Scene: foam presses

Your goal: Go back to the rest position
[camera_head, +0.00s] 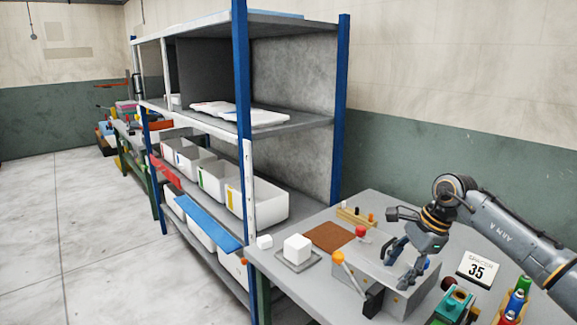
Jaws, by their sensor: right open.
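My right gripper (403,264) hangs from the arm that comes in from the right. Its fingers point down and are open over the grey metal press block (372,268) on the grey table (318,293). Whether the fingertips touch the block I cannot tell. No object shows between the fingers. A white foam cube (297,247) sits on a small grey plate at the table's left side, well away from the gripper. My left gripper is not in view.
A blue-framed shelf (243,130) with white bins (256,201) stands left of the table. Open floor (95,235) lies left.

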